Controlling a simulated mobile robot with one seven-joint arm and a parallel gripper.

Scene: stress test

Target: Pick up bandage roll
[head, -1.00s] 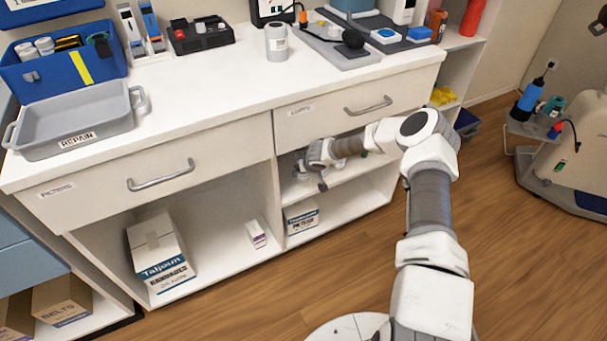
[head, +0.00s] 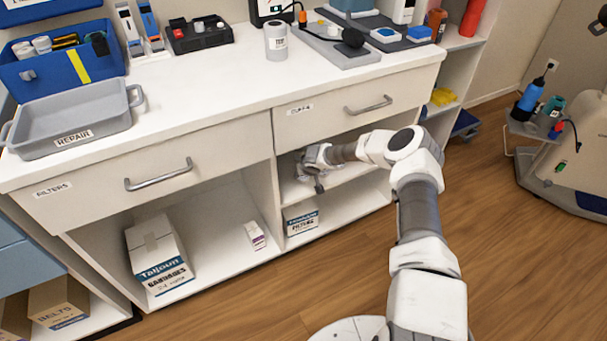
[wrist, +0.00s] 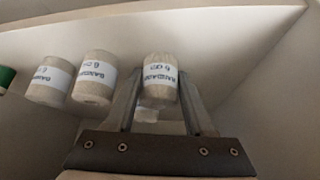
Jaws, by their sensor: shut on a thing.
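My gripper (wrist: 160,103) is shut on a bandage roll (wrist: 160,78), a beige cylinder with a white printed label, seen between the two fingers in the wrist view. Two similar rolls (wrist: 94,78) (wrist: 49,82) stand to the left of it, apart from the fingers. Part of another pale object shows below the held roll, too hidden to name. In the head view my gripper (head: 308,160) reaches into the upper shelf space under the right drawer, and the held roll cannot be made out there.
A shelf board (head: 345,172) lies under my gripper, with the drawer marked cuffs (head: 335,115) above and a divider panel (head: 262,190) to the left. A green object (wrist: 6,78) stands at the far left in the wrist view. Boxes (head: 160,258) sit lower down.

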